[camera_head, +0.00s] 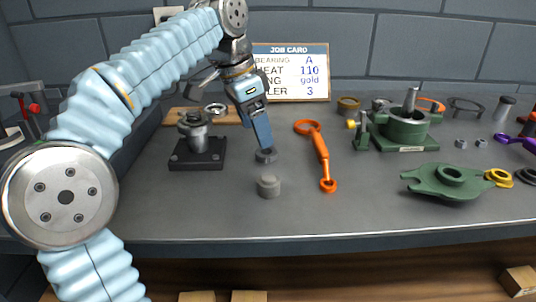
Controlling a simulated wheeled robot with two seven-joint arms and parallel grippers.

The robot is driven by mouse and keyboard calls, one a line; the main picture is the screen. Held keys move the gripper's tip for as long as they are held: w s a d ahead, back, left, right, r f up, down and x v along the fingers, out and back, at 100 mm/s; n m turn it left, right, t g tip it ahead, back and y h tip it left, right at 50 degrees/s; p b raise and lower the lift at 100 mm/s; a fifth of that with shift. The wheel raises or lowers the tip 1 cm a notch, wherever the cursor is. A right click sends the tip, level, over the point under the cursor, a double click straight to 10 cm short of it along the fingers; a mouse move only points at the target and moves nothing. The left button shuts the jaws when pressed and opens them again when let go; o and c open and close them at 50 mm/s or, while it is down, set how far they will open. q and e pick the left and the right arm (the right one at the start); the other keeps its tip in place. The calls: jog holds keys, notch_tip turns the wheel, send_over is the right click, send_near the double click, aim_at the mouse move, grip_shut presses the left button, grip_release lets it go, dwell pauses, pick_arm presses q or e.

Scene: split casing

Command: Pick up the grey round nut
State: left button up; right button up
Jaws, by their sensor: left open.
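My left gripper (263,147) comes in from the upper left and points down at the bench. It is open, seen edge-on so that the gap between its fingers hardly shows. A dark grey round piece (266,156), which looks like the grey round nut, lies flat on the bench right at the fingertips. The fingers partly hide it, and I cannot tell whether they touch it. A lighter grey short cylinder (268,186) stands on the bench just in front of it, apart from the gripper. My right gripper is not in view.
An orange wrench (321,155) lies close to the right of the gripper. A dark block with a metal post (198,150) stands to the left. The green casing base (405,130), green cover (442,182) and small grey nuts (461,143) are further right. The front middle of the bench is clear.

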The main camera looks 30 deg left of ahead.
pick_arm(q)
jog(key=shift+x, duration=2.75)
jog(key=shift+w+d, duration=0.1)
jog(key=shift+w, duration=0.05)
jog(key=c, duration=1.2)
jog(key=shift+r, duration=0.1)
